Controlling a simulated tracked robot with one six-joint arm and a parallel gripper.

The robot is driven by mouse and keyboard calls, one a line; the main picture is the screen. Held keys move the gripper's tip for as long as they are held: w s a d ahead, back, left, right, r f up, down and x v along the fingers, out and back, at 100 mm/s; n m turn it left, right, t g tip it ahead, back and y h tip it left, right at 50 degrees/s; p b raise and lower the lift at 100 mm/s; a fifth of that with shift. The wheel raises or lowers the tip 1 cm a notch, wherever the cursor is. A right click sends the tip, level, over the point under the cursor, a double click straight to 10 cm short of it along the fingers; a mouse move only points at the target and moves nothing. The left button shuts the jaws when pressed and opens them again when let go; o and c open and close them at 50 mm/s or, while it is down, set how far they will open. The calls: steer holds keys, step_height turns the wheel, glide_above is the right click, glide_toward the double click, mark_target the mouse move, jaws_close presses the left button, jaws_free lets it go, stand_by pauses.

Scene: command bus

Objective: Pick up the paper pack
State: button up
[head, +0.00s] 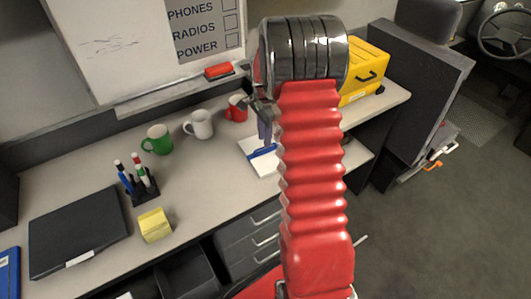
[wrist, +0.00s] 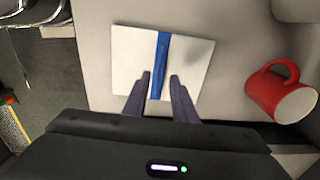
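The paper pack (wrist: 129,55) is a white rectangular stack with a blue band across its middle. It lies flat on the beige desk, and in the head view the pack (head: 259,163) is partly hidden behind my red arm. My gripper (wrist: 160,84) is open above the pack in the wrist view. Its two dark fingers point at the pack, one on each side of the blue band, with a gap between them. In the head view only part of my gripper (head: 265,138) shows, over the pack. I cannot tell how far the fingertips are above it.
A red mug (wrist: 283,97) lies to the pack's right in the wrist view. White (head: 199,124) and green (head: 157,139) mugs, a pen holder (head: 143,187), a yellow block (head: 154,225) and a black binder (head: 78,230) are on the desk. A yellow case (head: 362,70) stands behind my arm.

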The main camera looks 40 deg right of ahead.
mark_target(265, 150)
steer(key=shift+s+f, duration=0.1)
steer(key=shift+f, duration=1.9)
steer(key=shift+c, duration=0.3)
jaws_close()
steer(key=shift+r, duration=0.1)
